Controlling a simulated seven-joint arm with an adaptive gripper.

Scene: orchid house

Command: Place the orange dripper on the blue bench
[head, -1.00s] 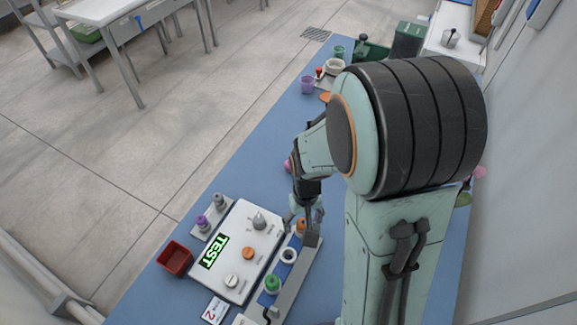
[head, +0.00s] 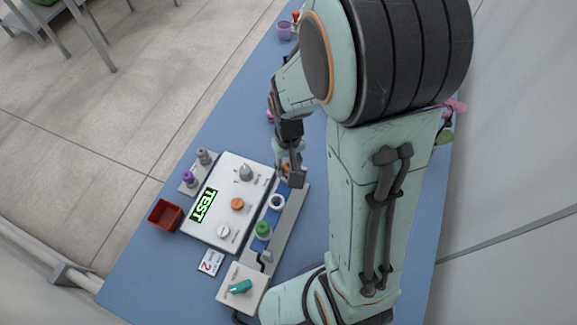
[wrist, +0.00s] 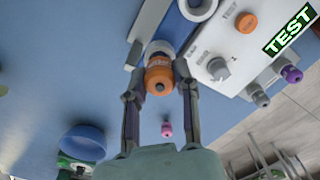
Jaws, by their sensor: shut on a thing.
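The orange dripper (wrist: 158,76) is between the two fingers of my gripper (wrist: 158,64) in the wrist view, and the gripper is shut on it. A white part shows just beyond its orange body. In the head view, my gripper (head: 289,167) is at the far end of the grey rail, with a bit of the orange dripper (head: 286,168) showing beside it. I cannot tell whether the dripper is clear of the rail. The blue bench (head: 228,128) lies under everything; its bare surface also shows in the wrist view (wrist: 60,50).
The grey rail (head: 291,212) holds a white ring (head: 277,202) and a green-capped bottle (head: 263,228). Left of it are a white panel (head: 213,232) with knobs and a TEST display, and a red bin (head: 165,215). A purple cup (head: 284,30) stands farther back.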

